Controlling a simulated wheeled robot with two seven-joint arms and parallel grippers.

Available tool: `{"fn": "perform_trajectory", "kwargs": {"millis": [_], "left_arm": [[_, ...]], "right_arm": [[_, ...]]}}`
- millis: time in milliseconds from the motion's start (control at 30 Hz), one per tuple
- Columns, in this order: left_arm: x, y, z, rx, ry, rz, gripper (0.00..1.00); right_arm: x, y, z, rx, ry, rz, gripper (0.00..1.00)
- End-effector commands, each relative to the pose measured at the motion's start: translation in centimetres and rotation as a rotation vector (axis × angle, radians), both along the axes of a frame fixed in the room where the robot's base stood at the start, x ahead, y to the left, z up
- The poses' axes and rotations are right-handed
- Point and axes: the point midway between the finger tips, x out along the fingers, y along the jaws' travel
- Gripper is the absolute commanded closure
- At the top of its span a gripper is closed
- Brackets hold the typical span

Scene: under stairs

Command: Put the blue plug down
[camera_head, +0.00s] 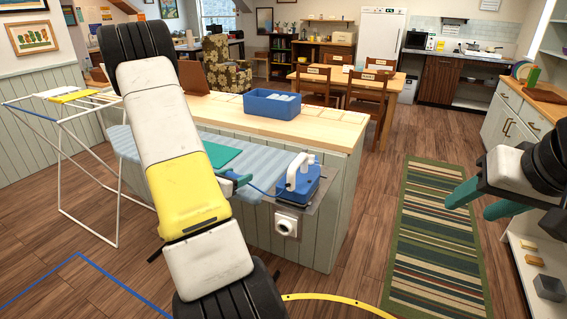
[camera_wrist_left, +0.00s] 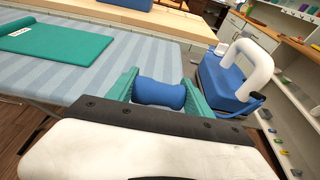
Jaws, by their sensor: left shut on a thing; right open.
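The blue plug (camera_wrist_left: 160,93) is a short rounded block between the teal fingers of my left gripper (camera_wrist_left: 157,97), which is shut on it. In the head view my left gripper (camera_head: 238,179) is partly hidden by my arm, beside the ironing board (camera_head: 240,152); the plug is hard to make out there. In the wrist view the plug appears over or near the striped board's edge; I cannot tell if it touches. A blue iron with a white handle (camera_head: 300,181) stands right of the gripper. My right gripper (camera_head: 482,200) is open and empty at the right.
A white socket (camera_head: 287,223) is on the counter's end panel. A folded teal cloth (camera_head: 221,156) lies on the board. A blue crate (camera_head: 272,104) stands on the wooden counter. A drying rack (camera_head: 75,150) is at the left, a striped rug (camera_head: 437,240) at the right.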

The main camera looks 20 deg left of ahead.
Motion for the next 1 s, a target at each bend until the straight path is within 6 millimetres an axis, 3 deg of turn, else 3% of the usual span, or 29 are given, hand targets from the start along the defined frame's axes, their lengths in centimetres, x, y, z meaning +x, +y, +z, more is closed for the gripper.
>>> {"fn": "perform_trajectory", "kwargs": {"millis": [167,600,833,1000], "left_arm": [[2.8,-0.1,-0.3,0.0,-0.005,-0.002,1.0],[13.9,-0.7,-1.4,0.0,-0.002,0.0,1.0],[15.7,-0.8,-1.7,-0.001,-0.001,0.002,1.0],[15.7,-0.8,-3.8,-0.003,0.001,0.002,1.0]], "right_arm": [[0.0,0.0,0.0,0.0,-0.001,0.0,0.5],[0.0,0.0,0.0,0.0,0.0,0.0,0.5],[0.0,0.0,0.0,0.0,0.0,0.0,0.5],[0.0,0.0,0.0,0.0,0.0,0.0,0.5]]}}
